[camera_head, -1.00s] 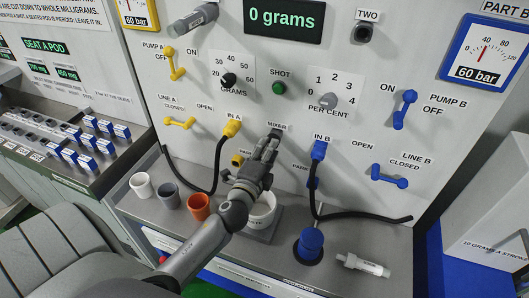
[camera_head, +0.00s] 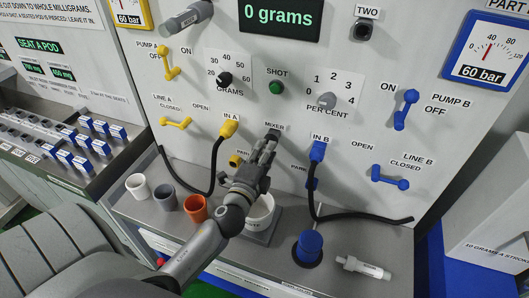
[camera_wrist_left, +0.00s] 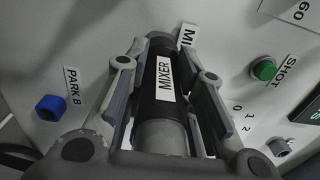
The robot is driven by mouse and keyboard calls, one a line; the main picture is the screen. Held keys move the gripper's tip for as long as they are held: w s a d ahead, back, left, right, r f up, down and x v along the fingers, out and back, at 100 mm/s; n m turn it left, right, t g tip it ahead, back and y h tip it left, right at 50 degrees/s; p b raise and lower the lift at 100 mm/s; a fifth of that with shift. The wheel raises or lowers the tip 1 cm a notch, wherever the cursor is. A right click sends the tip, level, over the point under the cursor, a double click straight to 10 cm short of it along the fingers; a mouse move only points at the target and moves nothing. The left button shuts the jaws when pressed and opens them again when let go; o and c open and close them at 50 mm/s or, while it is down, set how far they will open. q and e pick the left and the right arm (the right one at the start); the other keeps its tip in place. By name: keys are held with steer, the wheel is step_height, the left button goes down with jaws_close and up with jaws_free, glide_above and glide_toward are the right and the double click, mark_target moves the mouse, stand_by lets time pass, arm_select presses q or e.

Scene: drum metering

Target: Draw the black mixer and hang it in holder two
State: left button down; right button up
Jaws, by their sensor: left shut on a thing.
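The black mixer (camera_wrist_left: 162,88) lies between the two fingers of my left gripper (camera_wrist_left: 165,75) in the left wrist view, its white MIXER label facing that camera. The gripper is shut on it. Its near end is grey. In the head view my left gripper (camera_head: 266,150) is at the panel just below the MIXER sign, and only the mixer's dark top (camera_head: 273,134) shows above the fingers. I cannot tell whether the mixer is still seated in the panel. Holder two (camera_head: 363,32) is a dark socket under the TWO sign, upper right, and looks empty. My right gripper is not in view.
A yellow plug (camera_head: 229,128) and a blue plug (camera_head: 317,151) with black hoses flank my gripper. A white bowl (camera_head: 259,213) stands below it. A grey cylinder (camera_head: 188,18) sticks out at the upper left. Knobs, a green button (camera_head: 276,87) and the display lie above.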

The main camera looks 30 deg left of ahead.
arm_select(q)
steer(key=shift+r, duration=0.25)
steer(key=shift+s+d+f, duration=0.1)
steer(key=shift+s+f, duration=0.1)
steer(key=shift+f, duration=0.1)
steer(key=shift+b+v, duration=0.35)
steer(key=shift+v, duration=1.3)
steer(key=shift+f, duration=0.1)
steer(key=shift+s+d, duration=0.1)
steer(key=shift+s, duration=0.35)
steer(key=shift+b+v, duration=0.55)
steer(key=shift+v, duration=0.95)
